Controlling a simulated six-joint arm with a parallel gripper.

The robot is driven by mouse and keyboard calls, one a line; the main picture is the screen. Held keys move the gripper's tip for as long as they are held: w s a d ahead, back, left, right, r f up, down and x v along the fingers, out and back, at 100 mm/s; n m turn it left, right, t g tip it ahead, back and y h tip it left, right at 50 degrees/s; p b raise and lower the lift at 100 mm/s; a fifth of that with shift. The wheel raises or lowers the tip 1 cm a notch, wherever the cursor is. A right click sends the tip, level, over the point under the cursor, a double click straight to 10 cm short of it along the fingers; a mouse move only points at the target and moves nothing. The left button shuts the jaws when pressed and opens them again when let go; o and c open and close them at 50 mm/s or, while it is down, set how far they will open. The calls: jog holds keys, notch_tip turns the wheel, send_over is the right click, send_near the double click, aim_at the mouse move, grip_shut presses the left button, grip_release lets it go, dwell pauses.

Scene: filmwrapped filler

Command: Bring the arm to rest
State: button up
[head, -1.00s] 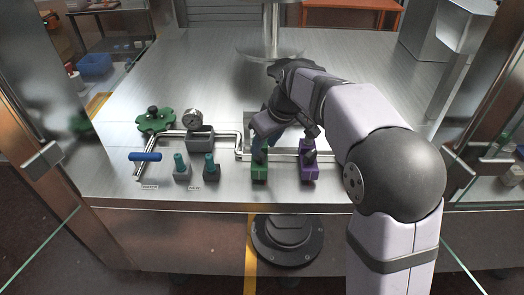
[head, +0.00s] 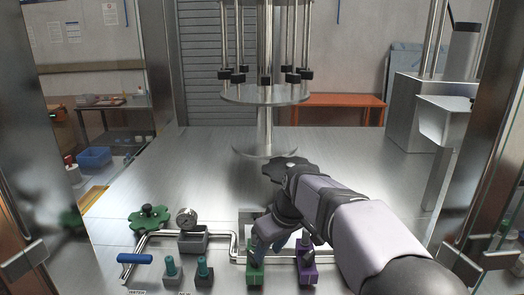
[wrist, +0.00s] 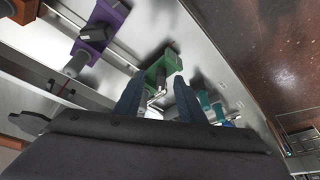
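My gripper (head: 268,238) hangs over the near edge of the metal worktop (head: 150,180), just above the green block (head: 255,276). In the wrist view its two blue-grey fingers (wrist: 157,100) stand apart, with nothing seen clamped between them. The green block (wrist: 162,66) shows just beyond the fingertips. I cannot tell whether a finger touches it. The arm is bent, reaching in from the right.
A purple block (head: 307,272) stands right of the green one. Left are two teal-topped switches (head: 171,268) (head: 204,271), a gauge (head: 187,218), a green handwheel (head: 149,217) and a blue-handled lever (head: 135,259). A round carousel (head: 265,94) stands behind.

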jog(key=s+d+f+m+g+h, duration=0.1)
jog(key=s+d+f, duration=0.3)
jog(key=s, duration=0.4)
jog(key=s+d+f+m+g, duration=0.1)
jog(key=s+d+f+m, duration=0.2)
jog(key=s+f, duration=0.3)
jog(key=s+d+f+m+g+h, duration=0.1)
jog(key=s+d+f+m, duration=0.2)
jog(key=s, duration=0.8)
jog(key=d+f, duration=0.2)
jog(key=d, duration=0.1)
jog(key=shift+h, duration=0.3)
